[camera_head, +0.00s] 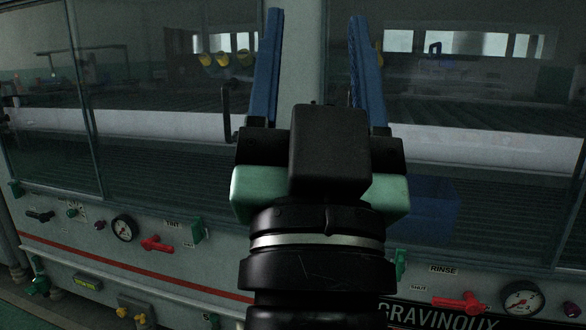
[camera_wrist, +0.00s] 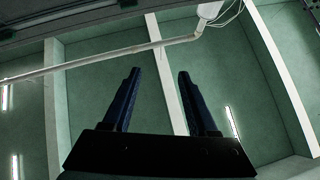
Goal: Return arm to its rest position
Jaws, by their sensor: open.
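My gripper (camera_head: 317,65) stands upright in the middle of the head view, in front of the glazed machine. Its two blue fingers point up and are spread apart, with nothing between them. The fingers also show in the wrist view (camera_wrist: 158,100), pointing up toward a green ceiling with pale beams.
The wetline machine has glass panels (camera_head: 150,90) and a front panel with a left gauge (camera_head: 123,229), a right gauge (camera_head: 522,299), a red lever (camera_head: 157,244) and a rinse lever (camera_head: 460,303). In the wrist view a white pipe (camera_wrist: 110,58) crosses the ceiling.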

